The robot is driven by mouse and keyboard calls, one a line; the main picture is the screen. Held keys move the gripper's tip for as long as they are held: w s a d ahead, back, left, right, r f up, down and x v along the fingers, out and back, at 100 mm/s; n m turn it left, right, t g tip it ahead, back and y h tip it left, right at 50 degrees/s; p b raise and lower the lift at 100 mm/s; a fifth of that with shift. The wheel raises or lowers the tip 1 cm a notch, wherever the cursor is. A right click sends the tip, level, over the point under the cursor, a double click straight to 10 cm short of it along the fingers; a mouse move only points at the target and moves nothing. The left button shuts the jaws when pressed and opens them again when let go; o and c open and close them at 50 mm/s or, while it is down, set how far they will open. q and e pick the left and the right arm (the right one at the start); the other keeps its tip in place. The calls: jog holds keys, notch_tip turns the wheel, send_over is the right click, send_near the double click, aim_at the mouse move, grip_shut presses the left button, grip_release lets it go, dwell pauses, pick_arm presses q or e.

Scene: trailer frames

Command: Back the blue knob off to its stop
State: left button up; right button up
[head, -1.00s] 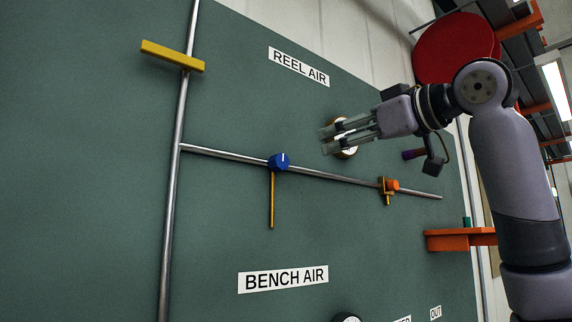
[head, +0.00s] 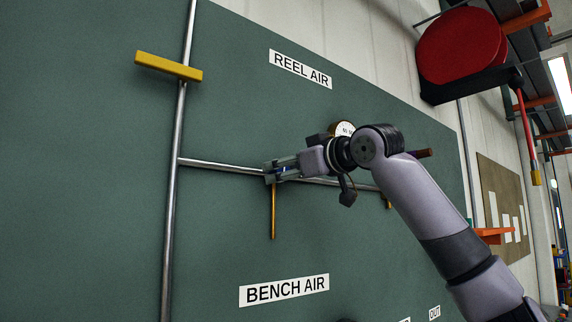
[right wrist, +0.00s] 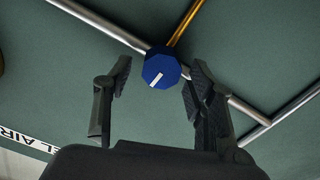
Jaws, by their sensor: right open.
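The blue knob (right wrist: 161,68) shows in the right wrist view on the grey pipe, with a white line on its face. My right gripper (right wrist: 159,74) is open, with one finger on each side of the knob; I cannot tell whether either finger touches it. In the head view the right gripper (head: 271,172) covers most of the knob. A thin brass stem (head: 273,212) hangs below it from the pipe (head: 222,166). My left gripper is not in view.
The green board carries the labels REEL AIR (head: 300,69) and BENCH AIR (head: 284,290). A yellow bar (head: 168,66) crosses the upright pipe at the left. A round gauge (head: 344,129) sits just behind my right wrist. A red reel (head: 461,50) stands at the upper right.

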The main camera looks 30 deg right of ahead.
jog(key=c, duration=1.1)
jog(key=shift+a, duration=0.1)
jog(key=shift+c, duration=0.2)
jog(key=shift+n+p, duration=0.5)
jog(key=shift+p, duration=0.05)
jog(key=o, duration=1.1)
jog(key=shift+o, duration=0.2)
jog(key=shift+s, duration=0.15)
